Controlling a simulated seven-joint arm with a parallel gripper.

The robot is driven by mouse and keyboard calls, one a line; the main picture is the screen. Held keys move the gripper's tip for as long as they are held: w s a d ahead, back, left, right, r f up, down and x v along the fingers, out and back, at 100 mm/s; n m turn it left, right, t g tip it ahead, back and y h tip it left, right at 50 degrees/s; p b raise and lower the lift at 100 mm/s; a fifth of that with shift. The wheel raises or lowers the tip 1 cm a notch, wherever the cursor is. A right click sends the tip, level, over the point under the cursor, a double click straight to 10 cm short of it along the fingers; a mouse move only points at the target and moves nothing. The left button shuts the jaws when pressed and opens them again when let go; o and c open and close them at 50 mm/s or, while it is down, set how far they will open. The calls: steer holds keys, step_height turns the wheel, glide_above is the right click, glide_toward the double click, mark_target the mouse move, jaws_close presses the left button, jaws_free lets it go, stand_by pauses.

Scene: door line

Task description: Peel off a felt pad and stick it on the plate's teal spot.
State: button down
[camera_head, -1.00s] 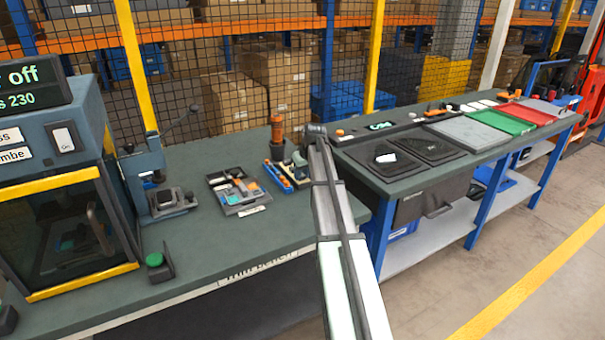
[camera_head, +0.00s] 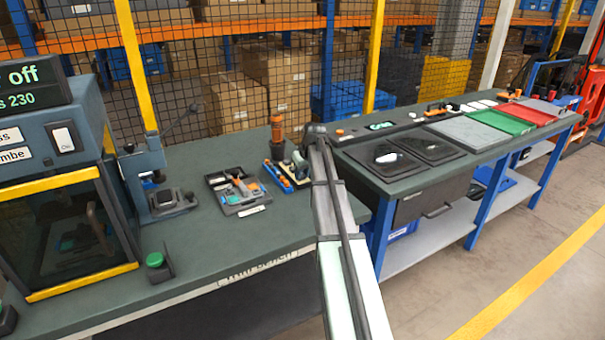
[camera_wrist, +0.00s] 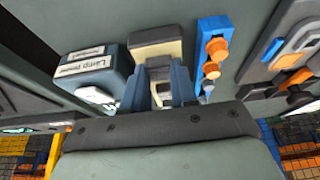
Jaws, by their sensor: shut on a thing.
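In the wrist view my gripper (camera_wrist: 160,88) has its two blue-grey fingers closed around a small pale piece. A beige-and-dark block (camera_wrist: 155,46) stands just beyond the fingertips; I cannot tell whether the piece is part of it. No felt pad can be made out for certain. In the head view my arm's front end hides most of the gripper, beside the blue holder (camera_head: 284,177) with orange parts.
A box labelled "Lamp power" (camera_wrist: 92,72) stands left of the fingers. The blue holder (camera_wrist: 213,50) is close on their right, with a tray of tools (camera_wrist: 290,50) beyond. A lever press (camera_head: 165,190) and the cabinet (camera_head: 60,215) stand left.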

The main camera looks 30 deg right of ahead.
mark_target(303, 176)
steer(key=shift+r, duration=0.3)
steer(key=shift+r, duration=2.85)
steer(key=shift+s+a+f+m+h, duration=0.15)
steer(key=shift+m+h, duration=0.25)
steer(key=shift+m, duration=0.5)
steer(key=s+a+m+h, duration=0.25)
steer(key=s+m, duration=0.35)
steer(key=s, duration=0.5)
steer(key=s+a+r+n+y, duration=0.1)
steer(key=s+a+r+n, duration=0.1)
steer(key=a, duration=1.2)
steer(key=s+a+r+n+y, duration=0.1)
steer(key=s+a+r+n, duration=0.1)
steer(key=a, duration=1.2)
steer(key=shift+s+a+r, duration=0.4)
steer(key=shift+s+r, duration=0.2)
steer(key=shift+r, duration=0.15)
